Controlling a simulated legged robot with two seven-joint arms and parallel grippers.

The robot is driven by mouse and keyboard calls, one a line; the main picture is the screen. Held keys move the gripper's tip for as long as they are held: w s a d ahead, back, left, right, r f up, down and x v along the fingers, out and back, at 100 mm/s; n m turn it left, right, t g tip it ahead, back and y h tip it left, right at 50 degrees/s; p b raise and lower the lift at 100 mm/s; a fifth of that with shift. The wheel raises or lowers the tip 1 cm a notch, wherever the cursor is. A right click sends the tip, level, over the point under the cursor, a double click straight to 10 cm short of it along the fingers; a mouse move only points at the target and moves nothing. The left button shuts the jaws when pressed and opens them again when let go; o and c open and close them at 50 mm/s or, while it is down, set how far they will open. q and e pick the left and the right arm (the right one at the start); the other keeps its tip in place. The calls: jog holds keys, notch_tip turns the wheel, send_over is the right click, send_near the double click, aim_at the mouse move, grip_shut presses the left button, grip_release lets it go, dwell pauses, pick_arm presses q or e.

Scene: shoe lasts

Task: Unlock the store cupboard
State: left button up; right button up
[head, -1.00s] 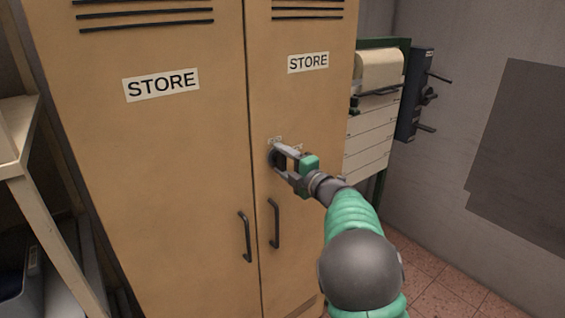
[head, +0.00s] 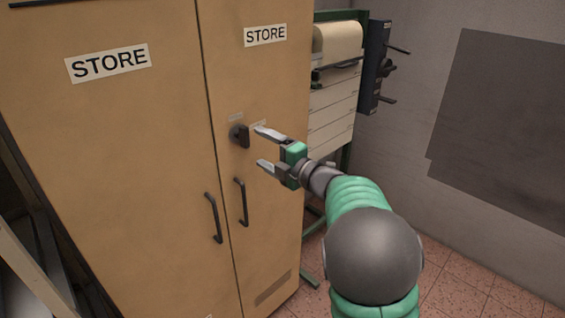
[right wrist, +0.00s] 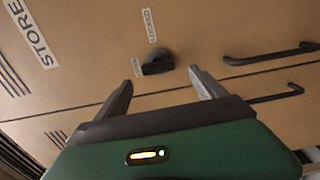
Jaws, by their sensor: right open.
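The store cupboard (head: 150,150) is tan with two doors, both shut. A dark turn knob (head: 239,135) sits on its right door, with its grip bar about upright. In the right wrist view the knob (right wrist: 157,63) shows beyond the open fingers. My left gripper is not in view.
Two dark pull handles (head: 213,217) hang below the knob, beside the door seam. A green rack with a paper roll (head: 337,38) stands right of the cupboard, next to a dark wall box (head: 375,65). Tiled floor (head: 455,290) is clear at the right.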

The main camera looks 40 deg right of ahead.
jog(key=s, duration=0.8)
jog(key=shift+s+d, duration=0.25)
jog(key=shift+d, duration=0.05)
jog(key=shift+f, duration=0.1)
jog(key=a+f+m+g+h+p, duration=0.2)
jog(key=a+f+m+g, duration=0.25)
jog(key=f+m, duration=0.3)
jog(key=a+f+m+g+h+p, duration=0.2)
jog(key=a+f+m+g, duration=0.1)
jog(key=a+f+m, duration=0.4)
jog(key=s+a+f+m+g+y, duration=0.1)
jog(key=s+a+f+g, duration=0.3)
jog(key=s, duration=0.4)
jog(key=s+a+f+m+g+y+p, duration=0.1)
jog(key=s+a+f+m+g, duration=0.2)
jog(key=s+a+f, duration=0.4)
jog(key=shift+s+a+g, duration=0.25)
jog(key=shift+s+g, duration=0.2)
jog(key=shift+s, duration=0.25)
